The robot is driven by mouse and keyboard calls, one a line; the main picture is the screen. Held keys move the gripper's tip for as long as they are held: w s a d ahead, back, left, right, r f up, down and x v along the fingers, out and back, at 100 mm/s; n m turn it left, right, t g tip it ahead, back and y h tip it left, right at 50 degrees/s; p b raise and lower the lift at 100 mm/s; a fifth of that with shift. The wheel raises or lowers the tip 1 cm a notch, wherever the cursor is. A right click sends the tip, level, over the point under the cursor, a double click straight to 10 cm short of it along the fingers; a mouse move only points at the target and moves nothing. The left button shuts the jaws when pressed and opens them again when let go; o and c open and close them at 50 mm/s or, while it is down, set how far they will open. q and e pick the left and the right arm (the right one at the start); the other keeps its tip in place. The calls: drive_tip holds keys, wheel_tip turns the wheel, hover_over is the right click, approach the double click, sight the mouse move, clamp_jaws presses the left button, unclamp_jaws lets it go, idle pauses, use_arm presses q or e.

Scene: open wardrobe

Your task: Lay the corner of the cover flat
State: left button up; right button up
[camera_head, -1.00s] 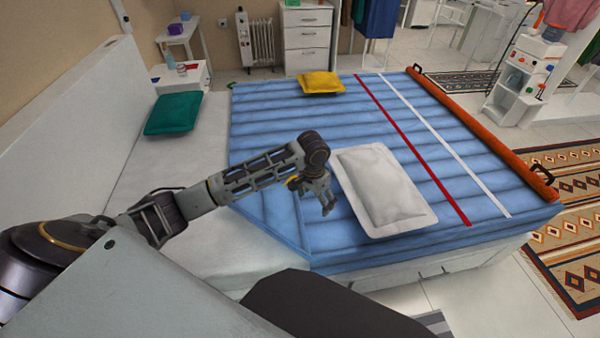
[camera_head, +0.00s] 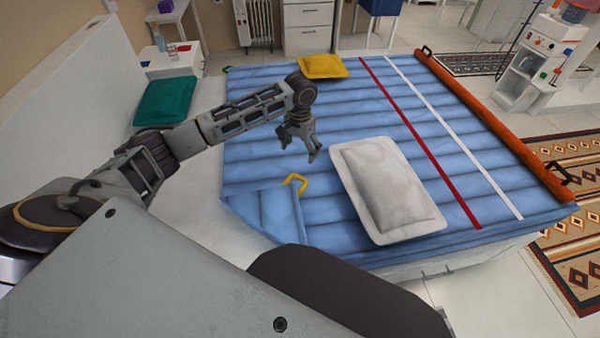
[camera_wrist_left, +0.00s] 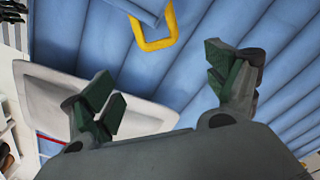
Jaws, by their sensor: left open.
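The blue quilted cover (camera_head: 350,105) lies over the bed. Its near left corner (camera_head: 268,212) is folded inward as a flap, leaving a slanted edge. A yellow loop (camera_head: 296,183) at the flap's tip lies over the cover; it also shows in the left wrist view (camera_wrist_left: 154,30), at the top. My left gripper (camera_head: 300,152) hangs over the cover, beyond the loop and apart from it. Its fingers (camera_wrist_left: 166,92) are spread in the left wrist view, with nothing between them but cover and part of the white cushion below. My right gripper is not in view.
A white cushion (camera_head: 388,188) lies on the cover right of the flap. A yellow cushion (camera_head: 322,66) is at the far edge. A teal cushion (camera_head: 165,101) lies on the bare bed at left. An orange roll (camera_head: 490,120) runs along the right edge.

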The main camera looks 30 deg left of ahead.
use_arm(q)
wheel_tip(320, 180, down, 11)
drive_tip(key=shift+b, duration=1.15)
drive_tip(key=shift+f+b, duration=0.3)
drive_tip(key=shift+f, duration=1.1)
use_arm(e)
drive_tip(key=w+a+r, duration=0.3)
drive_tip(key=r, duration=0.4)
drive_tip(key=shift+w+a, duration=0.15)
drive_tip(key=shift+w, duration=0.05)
use_arm(q)
drive_tip(key=shift+c, duration=0.2)
drive_tip(key=c, duration=1.2)
